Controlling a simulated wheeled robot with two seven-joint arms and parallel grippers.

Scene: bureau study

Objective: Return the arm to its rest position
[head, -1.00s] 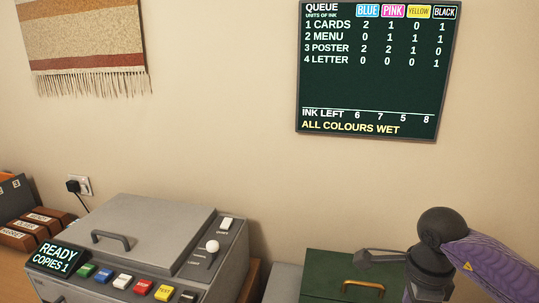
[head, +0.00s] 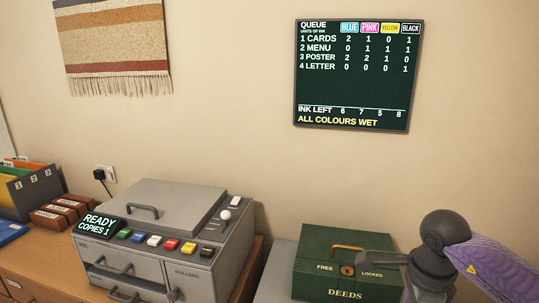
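My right arm (head: 480,262) comes in from the lower right in the head view, with a purple sleeve-like link and dark grey joints. Part of it passes in front of the right side of the green deeds box (head: 330,272). The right gripper's fingertips cannot be made out, so its opening is unclear. My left arm and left gripper are not in the picture.
A grey copier (head: 170,225) with coloured buttons and a screen reading READY, COPIES 1 stands on the wooden desk. Brown boxes (head: 58,212) and a file rack (head: 35,188) stand left of it. A queue board (head: 355,90) and a woven hanging (head: 115,45) are on the wall.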

